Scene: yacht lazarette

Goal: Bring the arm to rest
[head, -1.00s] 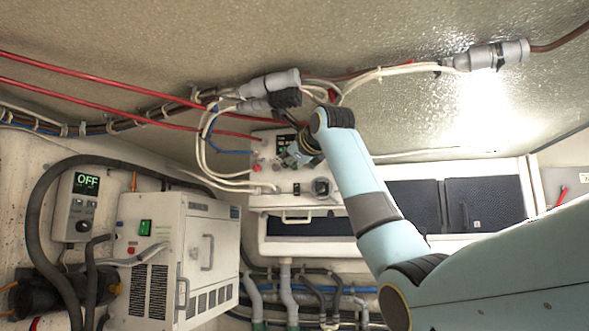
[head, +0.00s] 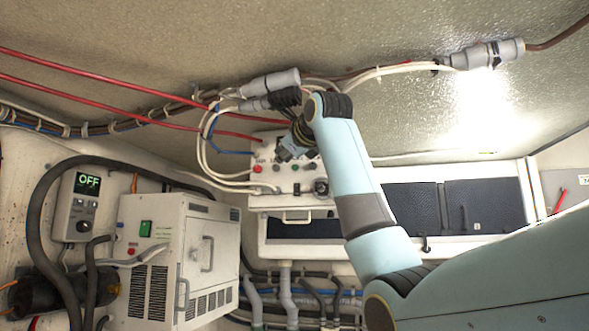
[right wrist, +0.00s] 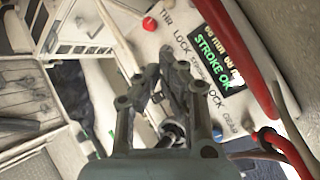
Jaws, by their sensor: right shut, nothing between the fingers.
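My right arm reaches in from the right in the head view. Its gripper (head: 286,154) is in front of the white control panel (head: 290,178), partly hidden by my own wrist. In the right wrist view the two fingers of the gripper (right wrist: 170,78) are together with nothing between them. Behind them is the panel face with a lit green display (right wrist: 217,62) reading "STROKE OK", lettering and a red button (right wrist: 150,24). I cannot tell whether the fingers touch the panel. My left gripper is not in view.
Grey connectors (head: 270,84) with white cables and red cables (head: 120,79) run close above the gripper. A white cabinet unit (head: 165,262) and a controller showing "OFF" (head: 80,208) stand at the left. Dark lockers (head: 412,208) lie behind the arm.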

